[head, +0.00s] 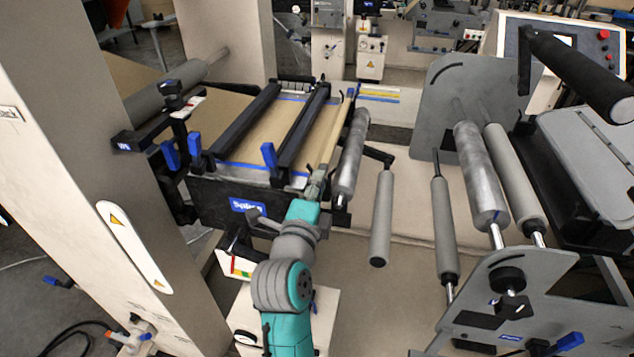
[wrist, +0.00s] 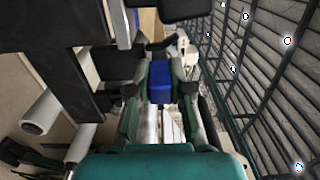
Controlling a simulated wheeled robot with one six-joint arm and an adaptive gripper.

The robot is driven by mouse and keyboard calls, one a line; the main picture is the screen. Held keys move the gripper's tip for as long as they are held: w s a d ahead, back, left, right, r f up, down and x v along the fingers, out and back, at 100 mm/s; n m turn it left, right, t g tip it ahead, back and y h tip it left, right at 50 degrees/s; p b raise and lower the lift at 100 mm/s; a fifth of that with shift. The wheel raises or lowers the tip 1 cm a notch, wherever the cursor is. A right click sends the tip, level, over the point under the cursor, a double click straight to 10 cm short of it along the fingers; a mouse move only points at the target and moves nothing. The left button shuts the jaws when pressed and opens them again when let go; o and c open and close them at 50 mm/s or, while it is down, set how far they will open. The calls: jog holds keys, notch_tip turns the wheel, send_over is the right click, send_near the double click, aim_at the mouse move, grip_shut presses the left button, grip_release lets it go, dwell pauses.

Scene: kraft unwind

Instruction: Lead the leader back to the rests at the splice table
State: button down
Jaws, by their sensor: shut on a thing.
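The tan kraft leader (head: 262,133) lies over the splice table (head: 222,207), under two black crossbars. Its right edge follows a thin bar (head: 333,134) along the table's right side, with a blue tip at the far end. My gripper (head: 317,185) is at the near end of that bar, by the table's near right corner. In the wrist view my gripper (wrist: 160,95) has a blue block (wrist: 160,82) between its fingers, shut on it. The block looks like the bar's near end. The rests cannot be made out clearly; my gripper and arm cover that corner.
A shiny roller (head: 349,155) stands close to the right of my gripper, with a grey roller (head: 381,220) beyond. Several more rollers and a grey side plate (head: 462,95) are further right. A beige column (head: 90,150) stands at left. Blue levers (head: 269,157) rise from the table.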

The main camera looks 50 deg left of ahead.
jog(key=shift+f, duration=0.3)
dwell(0.5)
jog(key=c, duration=1)
grip_release()
